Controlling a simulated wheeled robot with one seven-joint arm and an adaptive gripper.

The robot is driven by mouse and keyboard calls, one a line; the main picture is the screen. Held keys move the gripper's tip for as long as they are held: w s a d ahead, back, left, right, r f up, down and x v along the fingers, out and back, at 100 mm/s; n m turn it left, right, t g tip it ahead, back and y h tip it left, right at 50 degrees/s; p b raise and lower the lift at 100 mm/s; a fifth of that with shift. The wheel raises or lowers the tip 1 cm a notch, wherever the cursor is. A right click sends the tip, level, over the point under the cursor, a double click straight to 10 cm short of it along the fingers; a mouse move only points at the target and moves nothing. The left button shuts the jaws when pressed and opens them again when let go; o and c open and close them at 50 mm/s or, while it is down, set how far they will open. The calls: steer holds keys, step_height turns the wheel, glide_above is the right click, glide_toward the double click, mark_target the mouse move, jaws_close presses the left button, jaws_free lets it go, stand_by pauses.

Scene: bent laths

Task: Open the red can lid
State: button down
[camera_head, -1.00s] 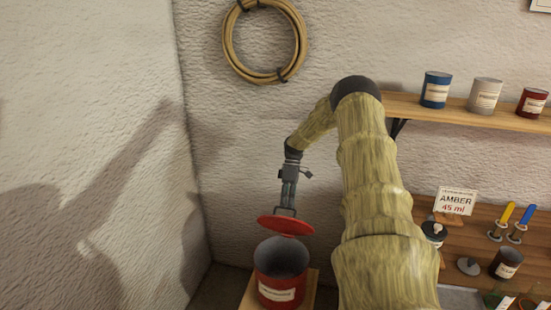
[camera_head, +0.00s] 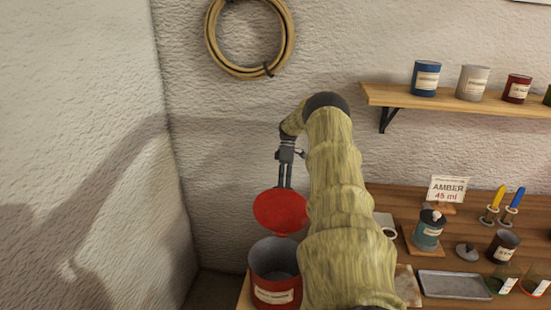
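The red can (camera_head: 273,292) stands open on a small wooden stand at the bottom centre, its grey inside showing. The red lid (camera_head: 281,212) is off the can's mouth and tilted, its round face toward the camera, just above the can's back rim. My gripper (camera_head: 284,184) is above the lid, its fingers pointing down to the lid's upper edge. The fingers look close together at the lid. A handle there is too small to make out, and whether the fingers grip it is not clear.
My arm covers the middle. At right, a workbench (camera_head: 394,199) holds a teal can (camera_head: 428,230), a grey tray (camera_head: 454,285), a dark red can (camera_head: 502,246) and an AMBER 45 ml sign (camera_head: 448,189). A shelf (camera_head: 395,96) with several cans is above.

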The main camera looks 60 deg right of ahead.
steer(key=shift+s+d+f+b, duration=0.15)
steer(key=shift+d+f+b, duration=0.2)
steer(key=shift+f, duration=0.25)
steer(key=shift+s+d+f+b, duration=0.1)
steer(key=shift+d+f+b, duration=0.2)
steer(key=shift+f, duration=0.25)
steer(key=shift+w, duration=0.1)
steer(key=c, duration=1.6)
jaws_free()
steer(key=o, duration=0.5)
steer(key=shift+w+d+f, duration=0.25)
steer(key=shift+w+f, duration=0.05)
steer(key=shift+f, duration=0.05)
steer(key=shift+r, duration=0.15)
steer(key=shift+s+r, duration=0.1)
steer(key=shift+r, duration=0.05)
steer(key=shift+c, duration=1.4)
